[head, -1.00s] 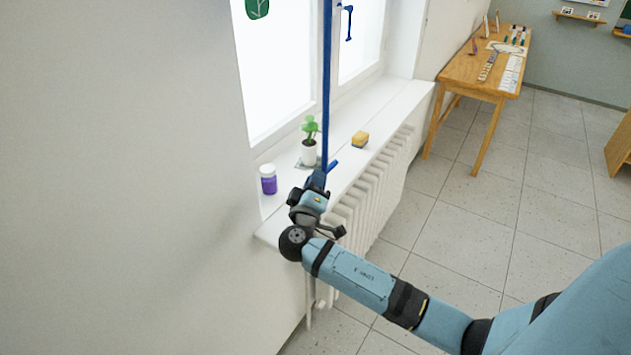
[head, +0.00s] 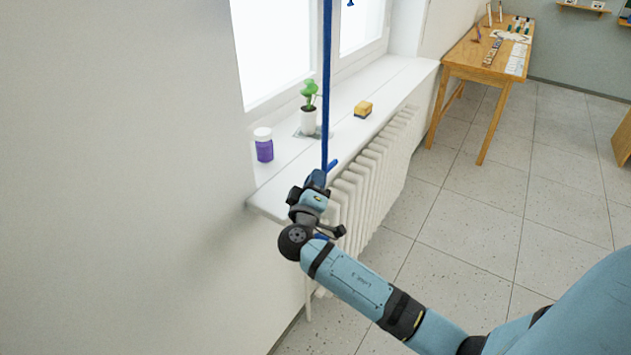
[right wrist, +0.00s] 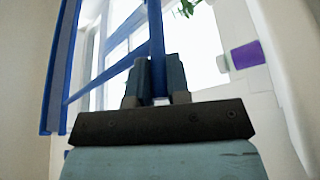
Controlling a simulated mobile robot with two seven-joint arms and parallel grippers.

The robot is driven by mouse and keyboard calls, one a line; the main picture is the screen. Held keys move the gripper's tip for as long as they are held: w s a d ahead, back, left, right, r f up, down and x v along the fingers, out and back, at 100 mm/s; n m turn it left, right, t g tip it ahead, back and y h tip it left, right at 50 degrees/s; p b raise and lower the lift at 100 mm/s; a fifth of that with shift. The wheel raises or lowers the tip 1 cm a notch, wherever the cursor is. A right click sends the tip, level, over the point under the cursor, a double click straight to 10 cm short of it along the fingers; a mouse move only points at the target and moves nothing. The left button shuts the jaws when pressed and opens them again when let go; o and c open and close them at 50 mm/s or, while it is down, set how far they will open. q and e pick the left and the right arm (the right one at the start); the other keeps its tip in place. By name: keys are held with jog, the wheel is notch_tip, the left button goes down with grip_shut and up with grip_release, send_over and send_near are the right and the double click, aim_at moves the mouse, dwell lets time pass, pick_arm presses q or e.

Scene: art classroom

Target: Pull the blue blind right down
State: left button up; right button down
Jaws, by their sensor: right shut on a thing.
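The blue blind (head: 327,80) shows in the head view as a long narrow upright strip in front of the window, running out of the top of the picture. A short blue piece (head: 334,165) sticks out at its lower end. My right gripper (head: 318,178) is shut on the blind's lower end, just in front of the sill. In the right wrist view, blue strips of the blind (right wrist: 155,35) rise above my right gripper (right wrist: 158,80), and one runs between its fingers. The exact grip is hidden. My left gripper is not in view.
A white radiator (head: 375,175) is below. A wooden table (head: 470,60) stands farther back. The floor to the right is clear.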

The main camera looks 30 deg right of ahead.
jog(key=shift+f, duration=0.65)
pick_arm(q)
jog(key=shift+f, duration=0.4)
pick_arm(e)
jog(key=shift+r, duration=0.15)
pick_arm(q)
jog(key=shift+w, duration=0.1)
pick_arm(e)
jog(key=c, duration=1.1)
grip_release()
